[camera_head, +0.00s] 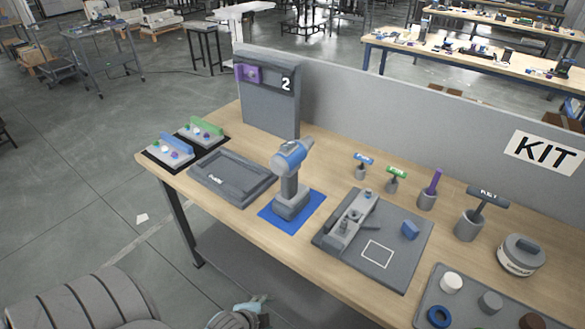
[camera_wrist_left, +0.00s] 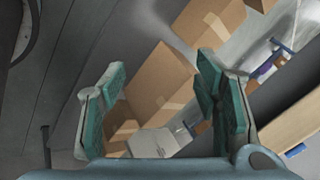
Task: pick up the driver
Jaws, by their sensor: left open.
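The driver (camera_head: 291,178), a blue and grey power drill shape, stands upright on a blue mat (camera_head: 308,205) in the middle of the workbench in the head view. My left gripper (camera_head: 258,304) shows at the bottom of the head view, in front of the bench's near edge and well apart from the driver. In the left wrist view my left gripper (camera_wrist_left: 165,105) is open, with nothing between its teal finger pads. The driver is not recognisable in the left wrist view. My right gripper is in neither view.
Left of the driver are a dark grey tray (camera_head: 232,176) and two small coloured racks. Right of it is a grey fixture board (camera_head: 400,262) with a blue block. Several handled tools stand behind. A grey partition (camera_head: 400,110) closes the back. Cardboard boxes (camera_wrist_left: 160,80) show in the wrist view.

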